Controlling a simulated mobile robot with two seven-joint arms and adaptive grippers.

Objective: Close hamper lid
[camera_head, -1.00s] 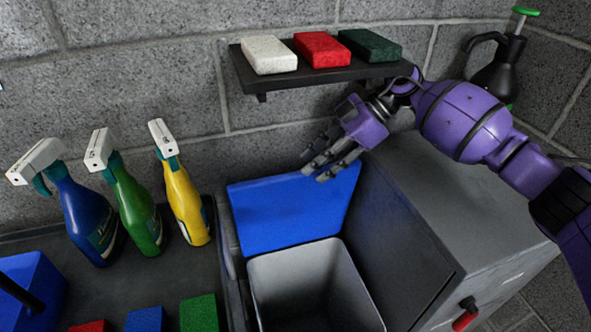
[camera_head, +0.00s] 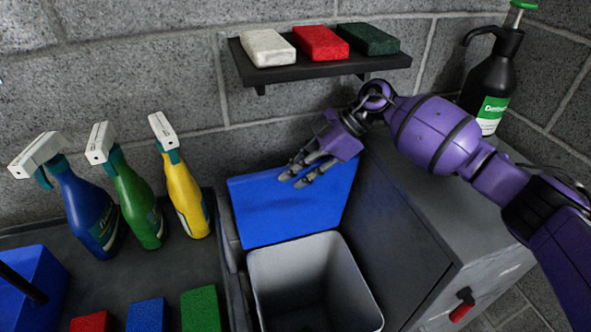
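The hamper lid (camera_head: 262,217) is a blue panel standing open, tilted up behind the hamper against the wall side. The hamper (camera_head: 345,268) is a light grey open bin below it, and its inside looks empty. My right gripper (camera_head: 296,177), on the purple arm from the right, is in front of the lid's upper part. Its grey fingers are spread apart with nothing between them. I cannot tell whether they touch the lid. My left gripper is not in view.
A grey cabinet (camera_head: 425,200) stands right of the hamper, with a black bottle (camera_head: 487,85) at its back. A black shelf (camera_head: 330,69) with several pads hangs above. Several spray bottles (camera_head: 131,203) stand left, near coloured pads (camera_head: 200,309) and a blue bucket (camera_head: 40,268).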

